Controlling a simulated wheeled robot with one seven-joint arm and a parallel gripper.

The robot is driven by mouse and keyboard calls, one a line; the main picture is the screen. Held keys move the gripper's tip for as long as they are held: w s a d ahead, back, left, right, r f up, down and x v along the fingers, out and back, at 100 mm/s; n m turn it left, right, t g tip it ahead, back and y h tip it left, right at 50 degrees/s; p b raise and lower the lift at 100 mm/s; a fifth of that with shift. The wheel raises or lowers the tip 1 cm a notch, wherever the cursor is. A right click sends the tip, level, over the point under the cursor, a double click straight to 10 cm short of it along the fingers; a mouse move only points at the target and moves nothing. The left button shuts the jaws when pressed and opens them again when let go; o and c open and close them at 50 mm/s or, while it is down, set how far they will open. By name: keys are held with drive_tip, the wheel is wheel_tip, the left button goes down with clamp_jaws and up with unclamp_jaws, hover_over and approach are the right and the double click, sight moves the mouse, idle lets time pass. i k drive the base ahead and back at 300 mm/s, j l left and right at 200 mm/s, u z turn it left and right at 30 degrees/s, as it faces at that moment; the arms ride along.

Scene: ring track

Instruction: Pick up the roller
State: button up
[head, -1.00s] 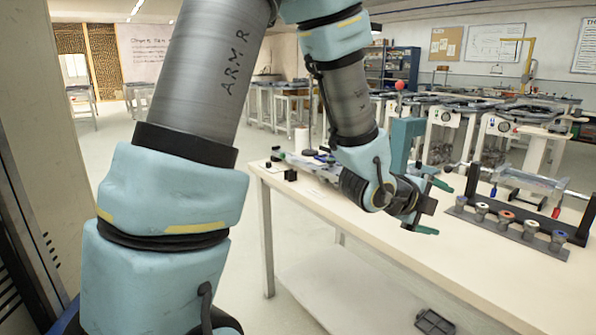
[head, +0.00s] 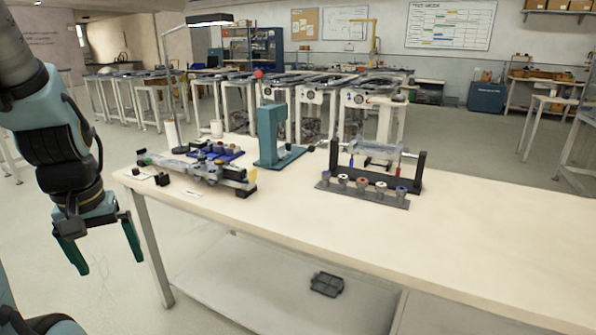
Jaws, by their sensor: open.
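I see no part that I can name as the roller with certainty. A pale, clear cylinder-like piece (head: 368,151) lies across a black two-post stand (head: 418,172) on the table; it may be the roller. In front of it is a dark rack (head: 375,199) with several small knob-like pieces with coloured tops. My gripper (head: 108,264) hangs at the left, its green fingers spread, pointing down and empty. It is off the table's left end, well apart from the stand.
The long pale table (head: 480,225) is bare on its right half. A teal press-like column (head: 268,138) stands mid-table. A low metal slide device (head: 218,174) and a blue tray (head: 215,152) are at its left. A dark crate (head: 327,284) sits on the lower shelf.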

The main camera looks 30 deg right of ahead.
sight(381, 187)
drive_tip(key=l, duration=0.5)
drive_tip(key=k+l, duration=0.1)
drive_tip(key=l, duration=0.4)
drive_tip(key=k+l+u, duration=0.1)
drive_tip(key=l, duration=0.9)
drive_tip(key=k, duration=0.05)
